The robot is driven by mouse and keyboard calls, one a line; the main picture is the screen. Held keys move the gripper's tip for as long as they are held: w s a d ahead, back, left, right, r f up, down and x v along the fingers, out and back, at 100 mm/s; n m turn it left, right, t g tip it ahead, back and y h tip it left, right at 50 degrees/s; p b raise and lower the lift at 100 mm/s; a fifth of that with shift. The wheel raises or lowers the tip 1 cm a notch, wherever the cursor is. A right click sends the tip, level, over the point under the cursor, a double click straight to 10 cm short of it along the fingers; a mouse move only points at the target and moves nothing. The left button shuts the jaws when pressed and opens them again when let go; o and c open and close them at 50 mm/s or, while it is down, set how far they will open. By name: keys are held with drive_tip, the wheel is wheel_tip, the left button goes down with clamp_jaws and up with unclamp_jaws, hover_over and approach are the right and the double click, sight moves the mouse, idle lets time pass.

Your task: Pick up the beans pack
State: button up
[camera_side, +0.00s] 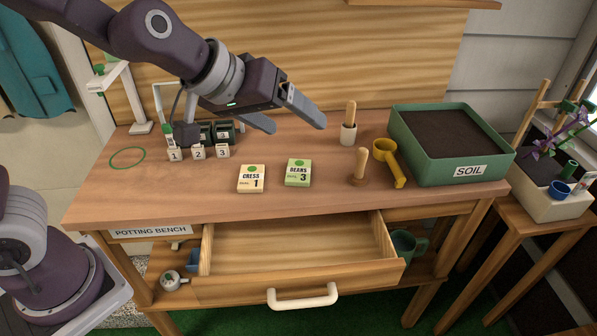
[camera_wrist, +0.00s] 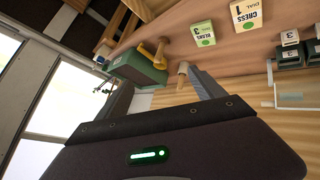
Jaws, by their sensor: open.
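The beans pack (camera_side: 298,172) is a light green packet marked "BEANS 3" with a green dot. It lies on the bench top right of the cress pack (camera_side: 251,178), a cream packet marked "CRESS 1". In the wrist view the beans pack (camera_wrist: 204,33) is at the top, beside the cress pack (camera_wrist: 247,14). My gripper (camera_side: 298,124) is open and empty, above the back of the bench, behind and above the beans pack. In the wrist view its fingers (camera_wrist: 163,92) spread apart with nothing between them.
A green soil tray (camera_side: 490,172), a yellow scoop (camera_side: 390,162) and wooden dibbers (camera_side: 359,166) stand to the right. Small numbered blocks (camera_side: 198,152) stand at the left. The drawer (camera_side: 300,245) below is open and looks empty. Bench space around the packs is clear.

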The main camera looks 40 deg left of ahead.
drive_tip(key=w+f+n+t+y, duration=0.1)
drive_tip(key=w+f+n+y, duration=0.25)
drive_tip(key=w+f, duration=0.55)
drive_tip(key=t+y, duration=0.3)
drive_tip(key=y, duration=0.4)
hover_over(298, 174)
drive_tip(key=s+d, duration=0.3)
drive_tip(key=f, duration=0.6)
drive_tip(key=shift+w+a+f, duration=0.15)
drive_tip(key=shift+a, duration=0.1)
drive_tip(key=shift+a+m+t+y, duration=0.15)
drive_tip(key=shift+m+t+y, duration=0.1)
drive_tip(key=shift+t, duration=0.05)
drive_tip(key=shift+s+f, duration=0.2)
drive_tip(key=shift+f, duration=0.1)
wheel_tip(298, 174, down, 7)
drive_tip(key=shift+a+r, duration=0.1)
drive_tip(key=shift+w+a+r, duration=0.1)
drive_tip(key=shift+w+a, duration=0.5)
drive_tip(key=shift+w, duration=0.2)
drive_tip(key=shift+w+a, duration=0.2)
drive_tip(key=shift+w, duration=0.25)
